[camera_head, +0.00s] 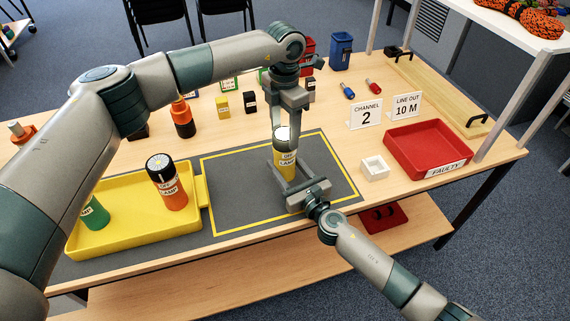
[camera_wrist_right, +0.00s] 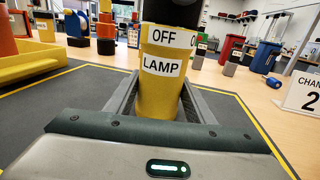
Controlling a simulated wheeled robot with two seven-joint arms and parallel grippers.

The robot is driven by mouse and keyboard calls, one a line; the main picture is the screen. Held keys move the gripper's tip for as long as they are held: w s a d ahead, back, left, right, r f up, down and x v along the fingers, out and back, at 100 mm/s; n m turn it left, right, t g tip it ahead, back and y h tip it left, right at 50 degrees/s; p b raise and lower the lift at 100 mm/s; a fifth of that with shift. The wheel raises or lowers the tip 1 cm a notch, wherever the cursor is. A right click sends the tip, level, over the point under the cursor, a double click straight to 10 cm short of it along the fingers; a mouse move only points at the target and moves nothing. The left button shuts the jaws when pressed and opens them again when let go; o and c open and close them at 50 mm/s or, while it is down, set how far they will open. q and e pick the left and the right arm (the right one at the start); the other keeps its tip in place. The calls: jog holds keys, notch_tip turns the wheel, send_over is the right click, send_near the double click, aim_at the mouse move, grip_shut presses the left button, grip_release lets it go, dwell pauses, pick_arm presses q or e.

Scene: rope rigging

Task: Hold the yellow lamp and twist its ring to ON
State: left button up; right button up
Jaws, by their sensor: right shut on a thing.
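The yellow lamp (camera_head: 285,171) stands upright on the grey mat inside the yellow outline. My right gripper (camera_head: 291,184) is shut on its lower body, seen from the front. In the right wrist view the lamp body (camera_wrist_right: 160,92) is between my right fingers, with a LAMP label facing me. The ring (camera_wrist_right: 165,38) above it shows OFF toward the camera, with part of another label at its right edge. My left gripper (camera_head: 283,125) points down at the lamp's top from above; whether its fingers touch the ring is unclear.
A yellow tray (camera_head: 128,243) at left holds an orange lamp (camera_head: 167,184) and a green one (camera_head: 95,212). A red FAULTY tray (camera_head: 428,147), a small white box (camera_head: 375,168) and a CHANNEL 2 sign (camera_head: 366,114) stand at right. Several small items stand behind the mat.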

aim_at(290, 171)
pick_arm(q)
jog(key=shift+o, duration=0.2)
jog(key=shift+r, duration=0.1)
jog(key=shift+r, duration=2.9)
pick_arm(e)
jog(key=o, duration=1.3)
jog(key=shift+c, duration=0.2)
jog(key=shift+s+d, duration=0.1)
pick_arm(q)
jog(key=shift+r+p, duration=0.45)
pick_arm(e)
jog(key=shift+v, duration=4.35)
